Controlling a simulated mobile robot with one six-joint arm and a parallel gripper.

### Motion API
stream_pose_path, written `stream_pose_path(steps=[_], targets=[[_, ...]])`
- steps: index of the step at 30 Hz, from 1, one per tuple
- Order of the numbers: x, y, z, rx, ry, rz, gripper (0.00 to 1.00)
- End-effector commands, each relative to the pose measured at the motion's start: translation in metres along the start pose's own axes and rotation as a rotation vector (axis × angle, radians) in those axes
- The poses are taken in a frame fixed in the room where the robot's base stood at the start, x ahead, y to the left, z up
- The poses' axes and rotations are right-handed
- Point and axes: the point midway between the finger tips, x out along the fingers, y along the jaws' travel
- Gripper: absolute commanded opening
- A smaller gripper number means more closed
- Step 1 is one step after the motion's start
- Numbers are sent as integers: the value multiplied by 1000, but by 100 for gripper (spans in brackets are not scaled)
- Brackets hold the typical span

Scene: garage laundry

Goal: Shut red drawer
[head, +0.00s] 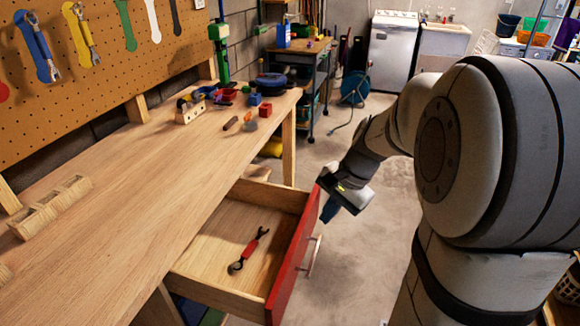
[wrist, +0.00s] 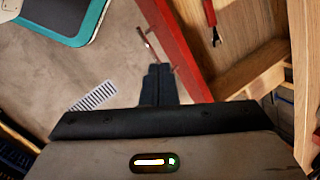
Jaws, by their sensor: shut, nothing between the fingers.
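The red drawer (head: 295,262) is pulled out from under the workbench, with its wooden inside showing. A wrench with a red grip (head: 248,250) lies in it. A bar handle (head: 311,258) is on the red front. My gripper (head: 331,212) is shut and empty, pointing down just outside the far end of the red front. In the wrist view the shut fingers (wrist: 158,70) are beside the red front (wrist: 180,45), with the handle (wrist: 150,42) ahead of them. I cannot tell whether the fingers touch the front. The wrench (wrist: 212,22) also shows there.
The wooden workbench (head: 130,210) holds several small tools and blocks at its far end. A tool cart (head: 300,75) and a white appliance (head: 392,50) stand at the back. The concrete floor (head: 350,270) beside the drawer is clear.

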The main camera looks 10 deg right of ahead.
Motion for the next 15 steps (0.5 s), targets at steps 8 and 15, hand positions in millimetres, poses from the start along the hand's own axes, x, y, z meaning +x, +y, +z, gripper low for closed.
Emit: stream_pose_path(steps=[8, 15], targets=[[44, -6, -122, 625, -185, -165, 0], [71, 10, -203, 1002, -320, -281, 0]])
